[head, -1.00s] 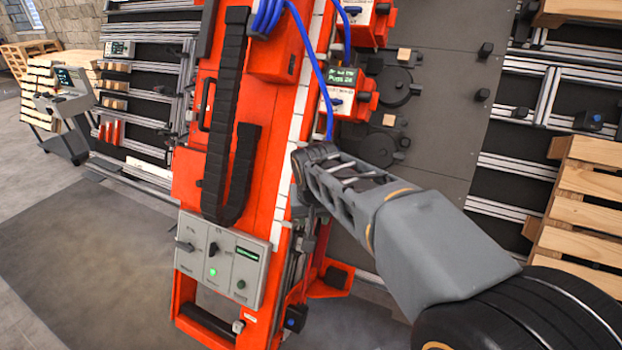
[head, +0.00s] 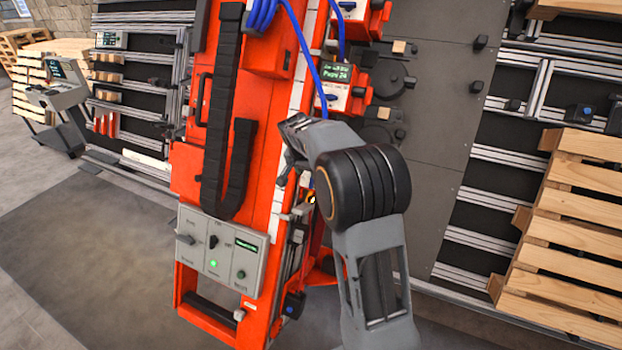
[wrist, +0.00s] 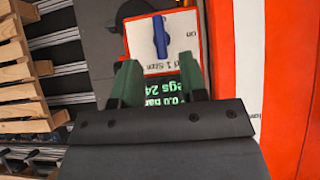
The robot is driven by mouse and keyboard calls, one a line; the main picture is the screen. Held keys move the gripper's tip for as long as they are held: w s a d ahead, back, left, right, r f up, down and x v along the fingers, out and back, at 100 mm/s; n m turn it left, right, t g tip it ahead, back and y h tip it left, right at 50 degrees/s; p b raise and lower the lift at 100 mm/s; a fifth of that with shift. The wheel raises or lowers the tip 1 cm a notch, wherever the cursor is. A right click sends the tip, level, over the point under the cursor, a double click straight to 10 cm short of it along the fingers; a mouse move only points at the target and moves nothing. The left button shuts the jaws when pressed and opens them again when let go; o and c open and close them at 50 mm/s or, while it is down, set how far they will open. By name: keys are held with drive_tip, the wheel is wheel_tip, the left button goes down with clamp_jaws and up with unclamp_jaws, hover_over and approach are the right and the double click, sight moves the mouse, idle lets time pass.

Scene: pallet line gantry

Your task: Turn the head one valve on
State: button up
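The head one valve has a blue handle (wrist: 159,36) on a white plate in an orange-red housing. In the wrist view the handle stands upright in the picture, with an "on" label to its right. In the head view the valve unit (head: 343,98) sits on the right side of the orange machine, below a similar unit.
A similar unit (head: 357,14) is above, with blue hoses (head: 303,42) running down beside it. A grey control panel (head: 219,251) with a lit green button is low on the machine. Wooden pallets (head: 570,210) are stacked at the right. Open floor (head: 90,250) lies at the left.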

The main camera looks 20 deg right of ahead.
sight(311, 180)
drive_tip(key=shift+p+x, duration=0.4)
drive_tip(key=shift+x, duration=2.55)
clamp_jaws()
